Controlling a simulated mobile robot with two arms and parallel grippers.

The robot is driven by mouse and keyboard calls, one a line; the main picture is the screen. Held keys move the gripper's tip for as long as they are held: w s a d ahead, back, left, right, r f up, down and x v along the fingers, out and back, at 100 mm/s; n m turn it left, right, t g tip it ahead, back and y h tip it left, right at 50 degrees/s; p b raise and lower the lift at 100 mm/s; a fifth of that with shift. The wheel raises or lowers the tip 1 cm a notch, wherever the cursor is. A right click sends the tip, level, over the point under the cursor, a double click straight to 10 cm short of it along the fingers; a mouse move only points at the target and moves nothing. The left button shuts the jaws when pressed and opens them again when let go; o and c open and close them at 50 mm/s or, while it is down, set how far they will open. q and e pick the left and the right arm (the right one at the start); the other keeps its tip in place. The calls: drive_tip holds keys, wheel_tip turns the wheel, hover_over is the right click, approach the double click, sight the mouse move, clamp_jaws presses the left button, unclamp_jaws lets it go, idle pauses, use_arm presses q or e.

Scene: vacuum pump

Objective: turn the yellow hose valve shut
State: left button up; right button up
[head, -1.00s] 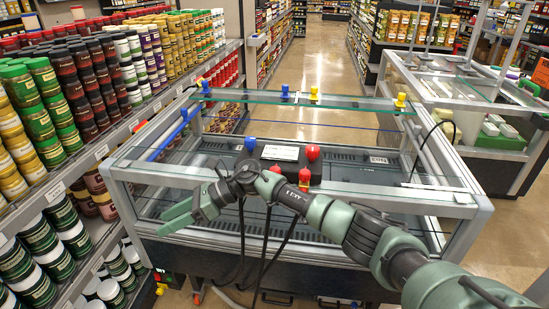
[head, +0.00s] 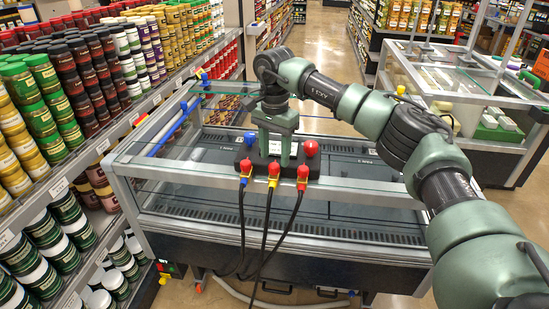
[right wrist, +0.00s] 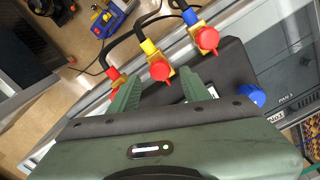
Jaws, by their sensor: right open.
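A dark manifold block (head: 231,170) sits on the glass-topped case. Three hoses leave its near side through valves with red handles. The yellow hose valve (head: 274,169) is the middle one, between the blue hose valve (head: 245,166) and red hose valve (head: 303,173). My right gripper (head: 274,161) points down above the manifold, open and empty. In the right wrist view, the yellow valve's red handle (right wrist: 160,71) lies between the fingertips' lines; I cannot tell whether they touch it. My left gripper is not in view.
A blue knob (head: 249,139) and a red knob (head: 310,148) stand on the manifold close to my fingers. Black hoses (head: 268,220) hang over the case's front. Shelves of jars (head: 100,80) line the left. The glass top right of the manifold is clear.

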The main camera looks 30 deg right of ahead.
sight(274, 169)
drive_tip(key=shift+f, duration=1.35)
clamp_jaws()
